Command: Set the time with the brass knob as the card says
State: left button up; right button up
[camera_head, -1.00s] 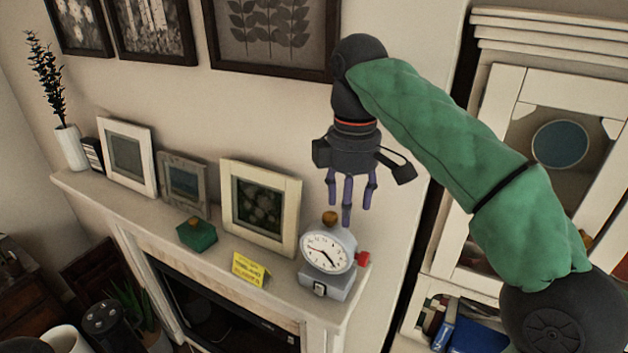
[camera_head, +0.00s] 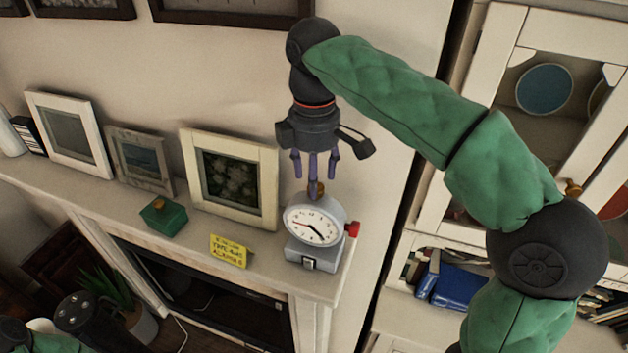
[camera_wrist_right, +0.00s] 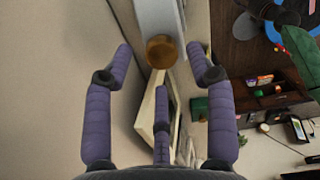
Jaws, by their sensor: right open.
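A grey clock (camera_head: 314,226) with a round white dial stands at the right end of the mantel. It has a red knob (camera_head: 352,230) on its right side and a dark switch on its front. The brass knob (camera_head: 317,189) is on top of the clock; it also shows in the right wrist view (camera_wrist_right: 161,51). My right gripper (camera_head: 316,176) is open above the clock, its purple fingers pointing down close to the brass knob. In the wrist view the fingers (camera_wrist_right: 165,75) are spread, with the knob between the outer two. The yellow card (camera_head: 229,251) stands left of the clock; its print is too small to read surely.
A green box (camera_head: 164,217) with a knob on its lid sits on the mantel (camera_head: 92,206). Framed pictures, one with a white frame (camera_head: 232,178), lean against the wall behind. A white cabinet (camera_head: 487,150) stands at the right.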

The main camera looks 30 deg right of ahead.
jog(key=shift+s+f, duration=0.4)
jog(key=shift+f, duration=0.25)
jog(key=shift+w+f, duration=0.15)
jog(key=shift+f, duration=0.1)
jog(key=shift+w, duration=0.1)
jog(key=c, duration=0.8)
grip_shut()
jog(key=shift+m, duration=0.3)
